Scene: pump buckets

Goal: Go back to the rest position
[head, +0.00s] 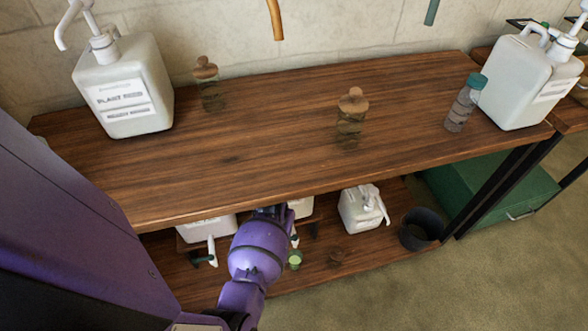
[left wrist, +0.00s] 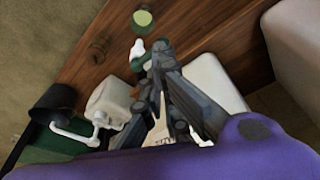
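My left gripper (head: 270,210) reaches under the front edge of the wooden table, so the head view shows only a dark part of it. In the left wrist view its dark fingers (left wrist: 161,58) come together at the tips and look shut. They are close to a white pump spout with a dark green end (left wrist: 139,57); whether they touch it I cannot tell. A white pump bucket (head: 301,208) on the lower shelf is partly hidden behind my left arm. My right gripper is in neither view.
The tabletop (head: 260,150) holds large pump buckets (head: 125,85) (head: 525,80), stoppered jars (head: 209,85) (head: 350,118) and a bottle (head: 464,105). The lower shelf holds more white pump buckets (head: 360,210) (head: 207,227), a green-topped container (head: 295,259) and a dark bucket (head: 420,230).

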